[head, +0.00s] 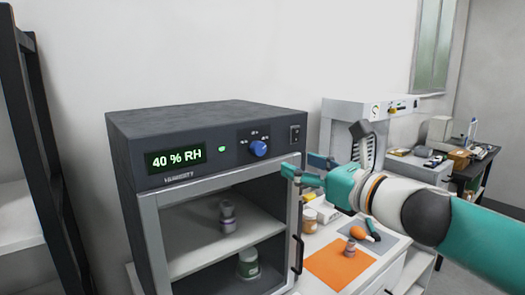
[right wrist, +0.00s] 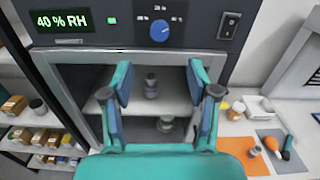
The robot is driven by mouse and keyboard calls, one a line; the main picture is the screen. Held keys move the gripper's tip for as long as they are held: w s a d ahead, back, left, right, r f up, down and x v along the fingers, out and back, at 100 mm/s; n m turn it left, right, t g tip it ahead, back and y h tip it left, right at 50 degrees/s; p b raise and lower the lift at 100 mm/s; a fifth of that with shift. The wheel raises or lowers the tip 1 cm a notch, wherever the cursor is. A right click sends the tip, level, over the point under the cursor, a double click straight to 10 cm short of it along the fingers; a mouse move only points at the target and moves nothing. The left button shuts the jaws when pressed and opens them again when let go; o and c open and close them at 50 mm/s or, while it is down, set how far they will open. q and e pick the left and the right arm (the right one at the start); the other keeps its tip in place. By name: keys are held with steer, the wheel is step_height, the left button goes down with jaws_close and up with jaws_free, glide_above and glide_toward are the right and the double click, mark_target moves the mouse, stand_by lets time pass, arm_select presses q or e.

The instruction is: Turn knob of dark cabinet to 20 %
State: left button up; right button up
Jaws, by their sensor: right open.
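The dark cabinet (head: 222,162) stands at the middle left in the head view, and its display (head: 173,158) reads 40 % RH. Its blue knob (head: 258,148) sits on the front panel below small white marks; it also shows at the top of the right wrist view (right wrist: 160,31). The knob's pointer seems to lean up and right in the wrist view. My right gripper (head: 304,168) is open and empty, in front of the cabinet, to the right of and below the knob in the head view, not touching it. My left gripper is out of view.
A black power switch (head: 295,134) sits right of the knob. The cabinet's framed glass door has a dark handle (head: 298,254); jars stand on shelves behind it. To the right are an orange mat (head: 338,264), small containers and a white device (head: 345,112). A dark rack (head: 40,150) stands left.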

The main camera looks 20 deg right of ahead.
mark_target(261, 150)
steer(key=p+x, duration=0.1)
steer(key=x, duration=1.1)
steer(key=shift+w+a+f+p, duration=0.1)
steer(key=shift+w+p, duration=0.15)
steer(key=shift+p, duration=0.05)
jaws_close()
